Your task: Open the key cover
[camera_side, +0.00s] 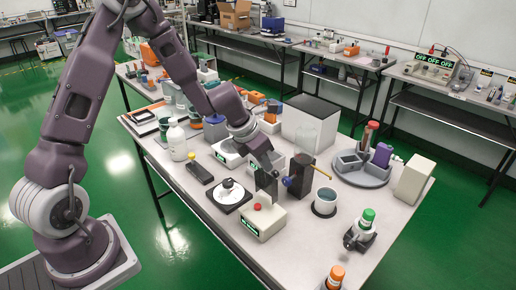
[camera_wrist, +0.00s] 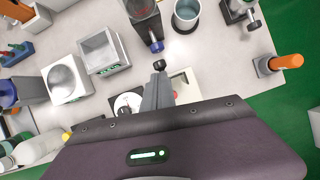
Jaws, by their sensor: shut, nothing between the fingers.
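My gripper (camera_side: 266,183) reaches down over the front middle of the table, its fingers together and empty. In the wrist view the closed fingers (camera_wrist: 159,80) point up the picture. A small white box (camera_side: 263,220) with a red button and a green display stands just below and in front of the fingertips. In the wrist view this box (camera_wrist: 186,86) is partly hidden by the fingers. I cannot make out a key cover on either, nor whether my gripper touches anything.
A black stand with a blue knob (camera_side: 299,175) is close right of my gripper, with a grey cup (camera_side: 325,200) beyond. A white bottle (camera_side: 177,141) stands farther left. The front right of the table has bare patches.

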